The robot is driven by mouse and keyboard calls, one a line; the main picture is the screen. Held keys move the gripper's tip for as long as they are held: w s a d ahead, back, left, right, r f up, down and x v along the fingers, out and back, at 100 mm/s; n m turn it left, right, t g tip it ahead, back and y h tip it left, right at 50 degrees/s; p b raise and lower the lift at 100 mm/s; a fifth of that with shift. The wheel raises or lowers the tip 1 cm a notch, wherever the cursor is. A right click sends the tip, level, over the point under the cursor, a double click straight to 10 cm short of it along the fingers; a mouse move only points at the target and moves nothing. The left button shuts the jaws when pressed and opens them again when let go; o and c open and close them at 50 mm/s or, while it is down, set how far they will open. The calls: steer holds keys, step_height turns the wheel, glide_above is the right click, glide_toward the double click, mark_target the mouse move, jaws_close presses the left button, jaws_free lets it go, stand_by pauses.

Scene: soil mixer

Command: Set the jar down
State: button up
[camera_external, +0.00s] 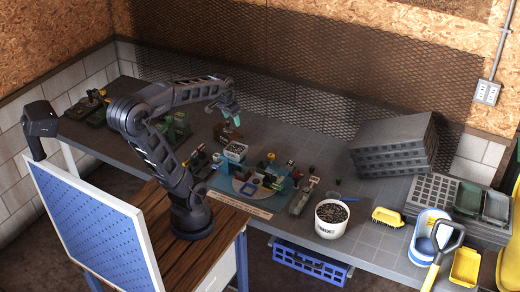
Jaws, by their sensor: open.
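My gripper (231,112) is at the end of my raised arm, above the middle of the long grey workbench (345,205). Its teal fingers are apart, and I see nothing held between them.
A white bucket (330,231) of dark pellets stands right of the turntable. Grey trays (393,143) are stacked at the back right. Yellow scoops, a blue tub (428,233) and a yellow-handled tool crowd the right end. Mesh (340,95) backs the bench.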

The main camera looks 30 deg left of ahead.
steer(key=s+a+n+t, duration=0.1)
steer(key=s+n, duration=0.2)
steer(key=s, duration=0.6)
steer(key=shift+a+r+n, duration=0.2)
steer(key=shift+a+n, duration=0.1)
steer(key=shift+a, duration=0.1)
steer(key=shift+s, duration=0.1)
stand_by(0.6)
